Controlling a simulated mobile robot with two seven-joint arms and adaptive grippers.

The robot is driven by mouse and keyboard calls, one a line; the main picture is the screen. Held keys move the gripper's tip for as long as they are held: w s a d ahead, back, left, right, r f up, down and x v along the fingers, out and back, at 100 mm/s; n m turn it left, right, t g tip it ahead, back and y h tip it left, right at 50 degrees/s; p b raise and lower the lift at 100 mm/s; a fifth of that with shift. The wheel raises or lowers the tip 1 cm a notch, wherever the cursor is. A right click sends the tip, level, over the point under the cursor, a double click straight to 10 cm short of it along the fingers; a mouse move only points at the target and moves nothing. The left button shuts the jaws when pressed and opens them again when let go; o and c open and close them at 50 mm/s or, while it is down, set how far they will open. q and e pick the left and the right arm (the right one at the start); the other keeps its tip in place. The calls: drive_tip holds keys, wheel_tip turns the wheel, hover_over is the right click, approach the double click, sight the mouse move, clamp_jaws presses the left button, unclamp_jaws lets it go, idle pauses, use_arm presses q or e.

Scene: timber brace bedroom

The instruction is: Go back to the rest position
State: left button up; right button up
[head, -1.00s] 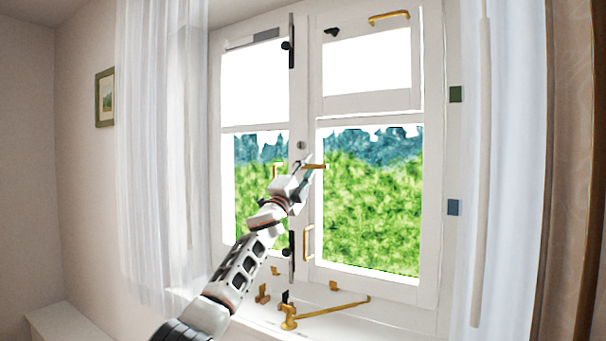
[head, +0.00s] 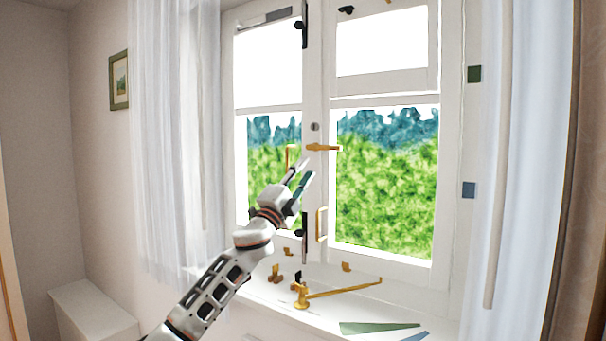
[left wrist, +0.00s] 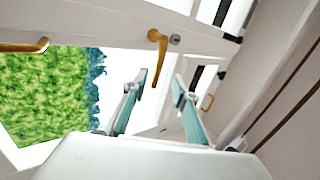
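My left gripper (head: 304,177) is in front of the window, a little below and left of the brass window handle (head: 323,147). In the left wrist view its two teal-lined fingers (left wrist: 158,98) stand apart with nothing between them. The brass handle (left wrist: 158,55) shows beyond the fingers, apart from them. My right gripper is not in view.
The sill (head: 330,315) carries a brass stay arm (head: 340,290), small brass fittings, and green and blue wedges (head: 378,327). White curtains (head: 165,140) hang at both sides. A white ledge or box (head: 92,312) stands low at the left.

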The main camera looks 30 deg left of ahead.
use_arm(q)
drive_tip(key=shift+s+f, duration=0.1)
drive_tip(key=shift+s, duration=0.05)
idle(0.4)
drive_tip(key=s+d+f+n+g+y, duration=0.2)
drive_tip(key=s+d+f+n+g, duration=0.15)
drive_tip(key=f, duration=0.85)
drive_tip(key=s+d+f+n+g+y, duration=0.15)
drive_tip(key=s+f, duration=0.35)
drive_tip(key=f, duration=0.8)
drive_tip(key=s+d+f+n+g+y, duration=0.1)
drive_tip(key=s+d+f+n+g, duration=0.25)
drive_tip(key=f, duration=0.85)
drive_tip(key=s+d+f+n+g, duration=0.1)
drive_tip(key=s+f+g, duration=0.2)
drive_tip(key=s+f, duration=0.6)
drive_tip(key=s+f+n+g, duration=0.1)
drive_tip(key=s+f+g, duration=0.25)
drive_tip(key=s, duration=0.85)
drive_tip(key=s+d+f+g, duration=0.1)
drive_tip(key=s+f+g, duration=0.1)
drive_tip(key=s+f, duration=0.7)
drive_tip(key=d+f+n+t+h, duration=0.3)
drive_tip(key=d+f+h, duration=0.4)
drive_tip(key=d+f, duration=0.5)
drive_tip(key=d, duration=0.4)
drive_tip(key=shift+s, duration=0.3)
